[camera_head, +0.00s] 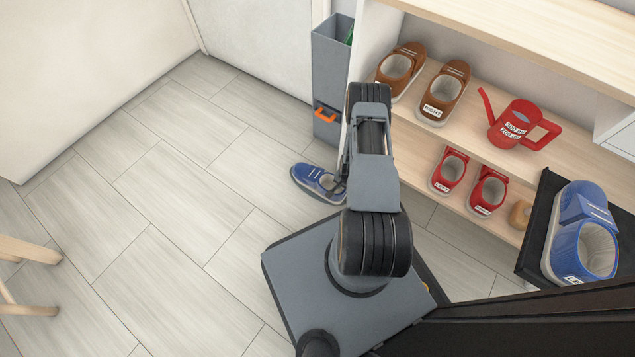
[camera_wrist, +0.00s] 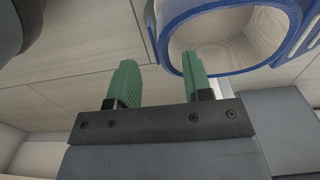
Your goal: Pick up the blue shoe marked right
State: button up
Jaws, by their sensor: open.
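One blue shoe (camera_head: 315,180) lies on the floor beside the shelf unit, partly hidden by my arm; no mark on it is readable. The head view mostly hides my gripper.
A shelf unit (camera_head: 470,130) holds brown shoes (camera_head: 442,95), red shoes (camera_head: 470,180) and a red watering can (camera_head: 515,125). A grey bin (camera_head: 330,75) with an orange handle stands beside it. The black tray (camera_head: 535,225) is at right. A wooden stool (camera_head: 30,250) is at left. Floor between is clear.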

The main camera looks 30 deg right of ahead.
notch_tip(320, 180, down, 3)
jog(key=shift+a+r+b, duration=0.1)
jog(key=shift+a+b, duration=0.05)
jog(key=shift+b, duration=0.8)
jog(key=shift+s+f, duration=0.1)
jog(key=shift+f, duration=1)
jog(key=shift+c, duration=0.3)
grip_shut()
